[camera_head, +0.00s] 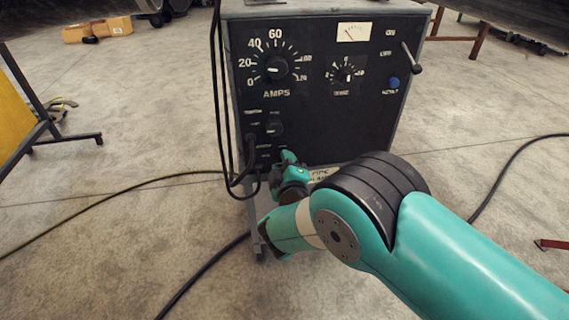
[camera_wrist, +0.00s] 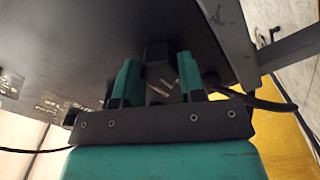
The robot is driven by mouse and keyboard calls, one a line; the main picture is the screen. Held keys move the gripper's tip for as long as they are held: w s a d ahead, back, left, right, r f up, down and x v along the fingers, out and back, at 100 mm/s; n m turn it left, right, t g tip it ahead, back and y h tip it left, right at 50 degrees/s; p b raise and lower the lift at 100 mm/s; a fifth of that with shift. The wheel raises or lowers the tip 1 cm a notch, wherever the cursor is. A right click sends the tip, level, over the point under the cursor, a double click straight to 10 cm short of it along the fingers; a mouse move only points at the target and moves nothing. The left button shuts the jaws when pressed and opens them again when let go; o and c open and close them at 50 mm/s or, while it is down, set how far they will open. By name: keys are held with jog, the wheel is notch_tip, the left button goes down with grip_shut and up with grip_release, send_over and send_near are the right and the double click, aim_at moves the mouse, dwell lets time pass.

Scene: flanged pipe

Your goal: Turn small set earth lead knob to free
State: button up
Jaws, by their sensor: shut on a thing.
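The small set (camera_head: 320,115) is a dark-faced, box-shaped welding machine in the middle of the head view. My gripper (camera_head: 288,157) is at the lower left of its front panel. In the wrist view the two teal fingers of my gripper (camera_wrist: 159,72) stand on both sides of a dark, blocky knob, the earth lead knob (camera_wrist: 157,52), shut on it at the panel. In the head view my gripper hides this knob. Its pointer and the word free cannot be made out.
Above my gripper is another black knob (camera_head: 272,128), and higher are the amps dial (camera_head: 277,68) and a smaller dial (camera_head: 347,74). A blue button (camera_head: 394,83) and a lever (camera_head: 411,58) are at the right. Black cables (camera_head: 222,120) hang close at the left.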

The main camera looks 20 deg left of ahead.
jog(key=shift+d+f, duration=0.1)
jog(key=shift+d, duration=0.05)
jog(key=o, duration=0.9)
jog(key=b+v, duration=1.7)
jog(key=b, duration=0.2)
jog(key=shift+s, duration=0.2)
